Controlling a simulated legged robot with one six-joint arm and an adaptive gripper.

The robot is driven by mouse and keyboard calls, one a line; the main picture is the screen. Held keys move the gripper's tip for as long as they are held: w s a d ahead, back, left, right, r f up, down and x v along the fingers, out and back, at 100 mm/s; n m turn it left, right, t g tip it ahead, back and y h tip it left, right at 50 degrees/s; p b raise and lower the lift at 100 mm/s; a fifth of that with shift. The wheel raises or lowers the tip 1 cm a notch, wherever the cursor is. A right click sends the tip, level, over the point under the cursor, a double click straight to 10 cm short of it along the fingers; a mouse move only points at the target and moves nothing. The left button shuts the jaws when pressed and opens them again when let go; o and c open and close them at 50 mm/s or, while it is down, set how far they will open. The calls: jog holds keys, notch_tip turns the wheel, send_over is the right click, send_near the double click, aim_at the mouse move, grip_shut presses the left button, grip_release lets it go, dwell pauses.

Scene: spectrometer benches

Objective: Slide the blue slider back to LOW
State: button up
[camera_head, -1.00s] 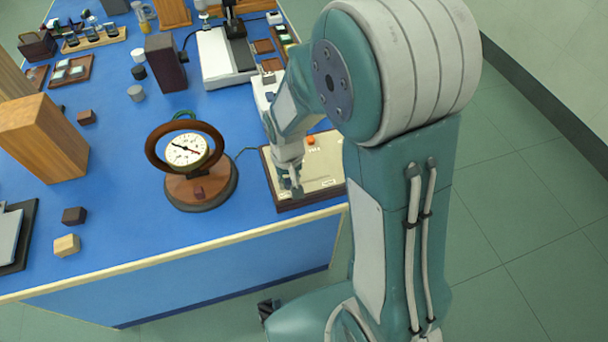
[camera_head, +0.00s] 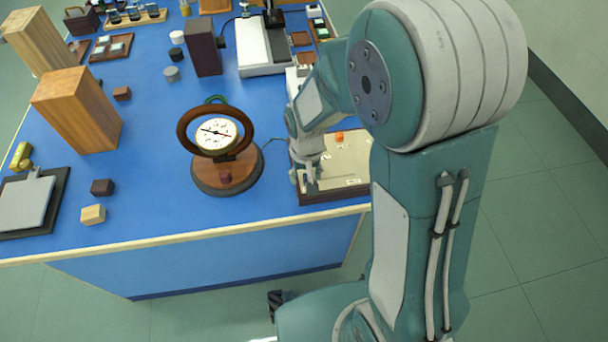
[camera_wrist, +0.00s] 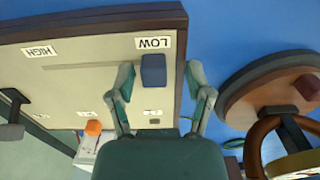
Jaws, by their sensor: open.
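The blue slider (camera_wrist: 153,71) stands on a cream panel (camera_wrist: 90,62) with a dark wooden frame, right beside the label LOW (camera_wrist: 153,42) in the wrist view. The label HIGH (camera_wrist: 40,51) is at the panel's other end. My gripper (camera_wrist: 161,82) is open, and the slider shows between its two fingertips, closer to the left one; I cannot tell whether either touches it. In the head view the panel (camera_head: 345,170) lies at the bench's front right edge, and my gripper (camera_head: 309,182) is over its left end. The slider is hidden there.
A round dial meter on a wooden base (camera_head: 228,177) stands just left of the panel, close to my gripper. An orange knob (camera_head: 339,137) is on the panel's rear part.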

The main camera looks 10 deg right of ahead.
aim_at(305, 177)
notch_tip(305, 177, up, 12)
jog(key=shift+a+f, duration=0.2)
jog(key=shift+a, duration=0.05)
dwell(0.5)
jog(key=s+d+r+t, duration=0.2)
jog(key=s+d+r, duration=0.1)
jog(key=s+r, duration=0.2)
jog(key=s+d+r+t, duration=0.3)
jog(key=s+r, duration=0.3)
jog(key=s, duration=0.3)
jog(key=shift+s+d+r+t, duration=0.15)
jog(key=shift+d+t, duration=0.15)
jog(key=shift+d, duration=0.3)
